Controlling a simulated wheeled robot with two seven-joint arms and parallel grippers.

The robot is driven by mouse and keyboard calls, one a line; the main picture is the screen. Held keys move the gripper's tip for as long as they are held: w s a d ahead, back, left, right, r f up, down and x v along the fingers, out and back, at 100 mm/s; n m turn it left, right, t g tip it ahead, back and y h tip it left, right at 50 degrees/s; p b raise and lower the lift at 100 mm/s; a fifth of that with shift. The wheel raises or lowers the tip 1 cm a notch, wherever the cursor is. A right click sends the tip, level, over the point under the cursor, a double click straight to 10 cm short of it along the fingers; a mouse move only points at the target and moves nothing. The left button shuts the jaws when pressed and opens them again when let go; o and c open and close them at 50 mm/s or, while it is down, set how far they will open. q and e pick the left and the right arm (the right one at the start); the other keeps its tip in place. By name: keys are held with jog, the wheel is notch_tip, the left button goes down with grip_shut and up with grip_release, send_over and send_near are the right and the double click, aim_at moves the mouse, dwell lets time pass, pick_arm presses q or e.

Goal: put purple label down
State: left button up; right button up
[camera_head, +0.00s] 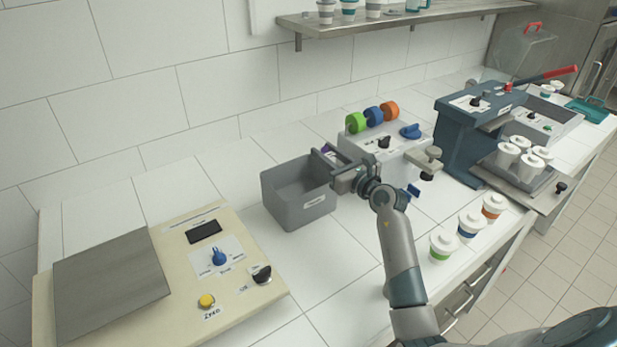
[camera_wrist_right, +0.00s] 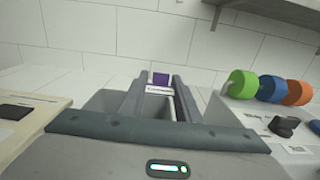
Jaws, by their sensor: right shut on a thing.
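My right gripper (camera_head: 326,160) is shut on the purple label (camera_wrist_right: 161,79) and reaches over the grey bin (camera_head: 288,206). In the right wrist view the label shows between the fingertips of the gripper (camera_wrist_right: 160,92), with a white strip under it. In the head view only a small purple bit of the label (camera_head: 326,149) shows by the fingertips. I cannot tell how high the label is above the bin's floor. My left gripper is not in view.
A white machine (camera_head: 365,158) with green, blue and orange rolls stands right of the bin. A cream scale (camera_head: 225,285) is at left. Three lidded cups (camera_head: 468,225) stand near the counter's front edge. A blue press (camera_head: 470,135) is at right, and a shelf (camera_head: 400,17) hangs above.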

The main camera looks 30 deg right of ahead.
jog(key=a+f+p, duration=0.1)
jog(key=a+f, duration=0.2)
jog(key=a, duration=0.2)
jog(key=shift+s+a+f, duration=0.15)
jog(key=shift+s+a, duration=0.1)
notch_tip(320, 180, down, 4)
jog(key=shift+f, duration=0.1)
jog(key=shift+f+b, duration=0.3)
jog(key=shift+f, duration=0.1)
dwell(0.4)
